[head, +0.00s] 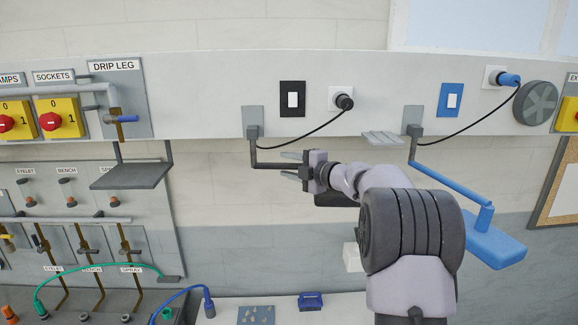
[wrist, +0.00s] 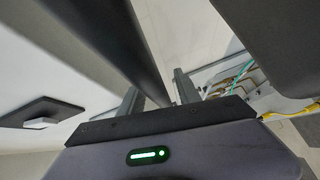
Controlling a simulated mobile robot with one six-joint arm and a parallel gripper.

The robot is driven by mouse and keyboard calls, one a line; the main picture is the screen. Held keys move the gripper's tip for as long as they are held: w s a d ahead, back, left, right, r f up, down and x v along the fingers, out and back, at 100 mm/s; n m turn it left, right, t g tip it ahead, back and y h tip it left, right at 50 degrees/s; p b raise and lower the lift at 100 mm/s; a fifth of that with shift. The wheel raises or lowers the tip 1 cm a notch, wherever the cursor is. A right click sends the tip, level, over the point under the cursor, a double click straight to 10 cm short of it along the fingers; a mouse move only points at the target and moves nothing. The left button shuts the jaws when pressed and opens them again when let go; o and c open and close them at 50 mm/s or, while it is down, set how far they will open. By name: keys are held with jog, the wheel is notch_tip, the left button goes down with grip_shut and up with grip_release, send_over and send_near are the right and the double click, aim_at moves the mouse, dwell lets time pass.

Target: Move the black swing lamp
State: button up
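The black swing lamp (head: 265,166) hangs from a grey wall plate. Its thin dark arm runs right from the bracket toward my gripper (head: 284,165), and its dark head (head: 336,199) shows partly behind my wrist. My gripper points left, with one finger above the lamp's arm and one below. In the wrist view the lamp's dark bar (wrist: 128,45) passes between the fingers of my gripper (wrist: 157,88), which stand apart with small gaps beside it. Contact with the bar is not clear.
A black switch (head: 292,99) and a socket with a black plug (head: 344,101) sit above. A blue swing lamp (head: 493,244) is at the right, beyond my arm. A grey shelf (head: 131,176) is at the left. A worktop lies below.

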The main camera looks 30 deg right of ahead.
jog(key=shift+s+d, duration=0.15)
jog(key=shift+s, duration=0.05)
jog(key=b+v, duration=0.3)
jog(key=v, duration=1.4)
jog(key=shift+f, duration=0.1)
